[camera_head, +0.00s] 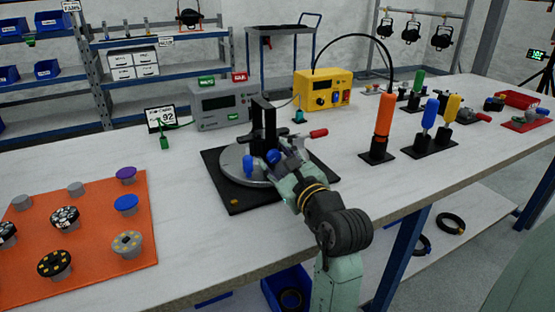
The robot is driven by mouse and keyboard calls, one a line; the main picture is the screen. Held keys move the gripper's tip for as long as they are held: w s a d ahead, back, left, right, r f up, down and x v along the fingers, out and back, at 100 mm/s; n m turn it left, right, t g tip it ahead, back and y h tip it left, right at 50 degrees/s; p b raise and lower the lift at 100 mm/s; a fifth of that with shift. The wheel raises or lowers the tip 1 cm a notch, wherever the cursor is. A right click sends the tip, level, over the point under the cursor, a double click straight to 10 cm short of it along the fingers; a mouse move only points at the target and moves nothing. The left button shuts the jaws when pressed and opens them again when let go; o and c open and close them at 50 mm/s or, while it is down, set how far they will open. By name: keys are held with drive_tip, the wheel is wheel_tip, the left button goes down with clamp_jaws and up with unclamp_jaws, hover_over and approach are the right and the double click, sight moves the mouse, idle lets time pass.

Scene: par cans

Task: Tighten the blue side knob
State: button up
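A fixture with a round grey plate (236,162) on a black base (235,203) stands on the bench, with a black upright bracket (257,125) on it. Two small blue parts show low at the bracket: a left one (248,163) and a right one (273,156) beside my fingers. I cannot tell for sure which is the side knob. My gripper (277,163) is at the bracket's right side, close to the right blue part. Its fingertips are small and partly hidden, so contact and opening cannot be told.
A red-handled tool (318,133) is just right of the fixture. An orange screwdriver (383,125) stands in a black holder further right, with blue and yellow ones beyond. An orange mat (92,212) with several round knobs lies left. A grey meter (220,110) and yellow unit (322,92) stand behind.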

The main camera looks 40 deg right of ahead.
clamp_jaws()
drive_tip(key=shift+r+m+p, duration=0.15)
drive_tip(key=shift+m+p, duration=0.15)
drive_tip(key=shift+p, duration=0.25)
drive_tip(key=m+p, duration=0.2)
drive_tip(key=p, duration=0.1)
drive_tip(key=shift+r+m+p, duration=0.1)
drive_tip(key=shift+m+p, duration=0.2)
drive_tip(key=shift+p, duration=0.05)
drive_tip(key=m+p, duration=0.2)
drive_tip(key=p, duration=0.1)
drive_tip(key=shift+m+p, duration=0.4)
drive_tip(key=shift+p, duration=0.15)
drive_tip(key=shift+d+f, duration=0.1)
drive_tip(key=shift+f, duration=0.15)
drive_tip(key=shift+o, duration=1.1)
unclamp_jaws()
